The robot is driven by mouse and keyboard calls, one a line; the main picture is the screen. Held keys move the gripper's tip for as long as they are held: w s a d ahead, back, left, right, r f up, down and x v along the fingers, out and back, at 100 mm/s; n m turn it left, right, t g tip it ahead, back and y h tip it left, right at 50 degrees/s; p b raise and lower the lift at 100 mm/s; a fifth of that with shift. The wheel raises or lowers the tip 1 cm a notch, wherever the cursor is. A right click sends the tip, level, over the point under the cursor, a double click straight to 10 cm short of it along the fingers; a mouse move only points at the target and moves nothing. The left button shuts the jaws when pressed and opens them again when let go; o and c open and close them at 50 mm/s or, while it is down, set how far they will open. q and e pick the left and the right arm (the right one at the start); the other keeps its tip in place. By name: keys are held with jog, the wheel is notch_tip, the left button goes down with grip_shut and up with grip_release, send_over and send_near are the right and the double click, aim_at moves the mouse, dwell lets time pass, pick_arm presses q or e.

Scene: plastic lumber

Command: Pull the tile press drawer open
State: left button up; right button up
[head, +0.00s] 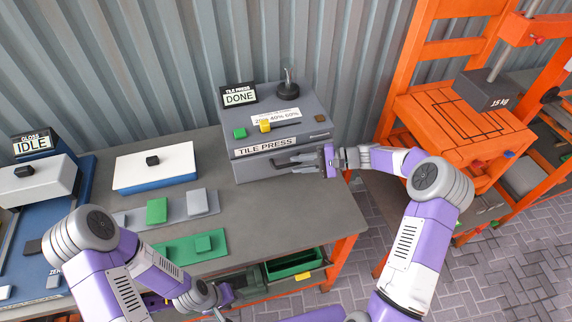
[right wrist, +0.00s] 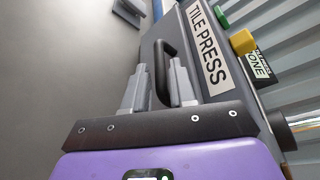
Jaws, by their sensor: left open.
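The tile press (head: 265,130) is a grey box at the back of the table, with a DONE sign on top. Its drawer (head: 255,170) is in the lower front, below the TILE PRESS label, and looks shut. The drawer's dark handle (right wrist: 163,62) is a loop on the front. My right gripper (head: 306,160) is at the drawer front; in the right wrist view its two fingers (right wrist: 158,88) stand one on each side of the handle. Whether they press on it is unclear. My left gripper (head: 212,297) is open and low at the table's front edge, away from the press.
A white-and-blue box (head: 150,178), green and grey tiles (head: 157,210) and a green board (head: 185,249) lie left of the press. The gloss machine (head: 35,185) reads IDLE at far left. An orange stand (head: 455,130) is to the right. The tabletop before the drawer (head: 270,218) is clear.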

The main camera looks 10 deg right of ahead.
aim_at(292, 165)
jog(key=shift+x, duration=2.25)
jog(key=shift+c, duration=0.4)
grip_shut()
